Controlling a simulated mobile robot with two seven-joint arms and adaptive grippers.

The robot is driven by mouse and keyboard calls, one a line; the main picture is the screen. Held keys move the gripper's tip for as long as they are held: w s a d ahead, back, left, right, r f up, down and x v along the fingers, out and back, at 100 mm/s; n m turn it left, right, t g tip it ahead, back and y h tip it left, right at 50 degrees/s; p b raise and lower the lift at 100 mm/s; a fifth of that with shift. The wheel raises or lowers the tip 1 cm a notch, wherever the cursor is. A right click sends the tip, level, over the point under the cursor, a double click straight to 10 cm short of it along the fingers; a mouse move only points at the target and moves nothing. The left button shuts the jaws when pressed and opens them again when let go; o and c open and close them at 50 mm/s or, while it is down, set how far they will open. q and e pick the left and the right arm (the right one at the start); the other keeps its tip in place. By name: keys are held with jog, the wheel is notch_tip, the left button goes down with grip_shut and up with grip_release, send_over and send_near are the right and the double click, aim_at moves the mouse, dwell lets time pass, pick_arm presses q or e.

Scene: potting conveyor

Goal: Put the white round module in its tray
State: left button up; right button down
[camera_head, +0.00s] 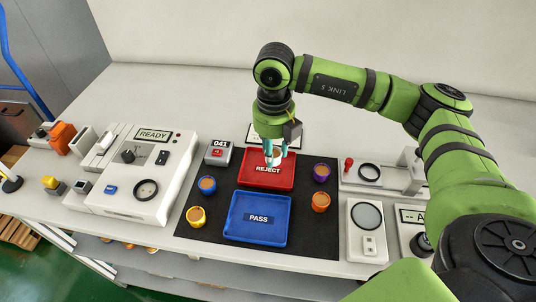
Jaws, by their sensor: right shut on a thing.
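My right gripper (275,157) points down over the back part of the red REJECT tray (251,180). It is shut on the white round module (277,154), which shows only in part between the teal fingertips. I cannot tell whether the module touches the tray floor or hangs just above it. The blue PASS tray (256,237) lies in front of the red tray and looks empty. My left gripper is not in view.
On the dark mat stand a yellow module (196,216), a brown-topped module (207,184), a purple module (321,173) and an orange module (320,202). A white READY machine (133,180) stands at left.

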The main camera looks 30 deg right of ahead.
aim_at(268, 169)
jog(key=shift+w+a+f, duration=0.1)
jog(key=shift+w+f, duration=0.2)
jog(key=shift+w, duration=0.2)
jog(key=shift+w+a+f, duration=0.1)
jog(key=shift+w+f, duration=0.15)
jog(key=shift+w, duration=0.2)
jog(key=shift+w+f, duration=0.1)
jog(key=shift+f, duration=0.15)
notch_tip(268, 169, down, 3)
jog(key=shift+f+p, duration=0.1)
jog(key=shift+p, duration=0.7)
jog(key=shift+f, duration=0.25)
jog(key=shift+f, duration=0.25)
jog(key=c, duration=0.8)
grip_release()
jog(key=shift+r, duration=0.1)
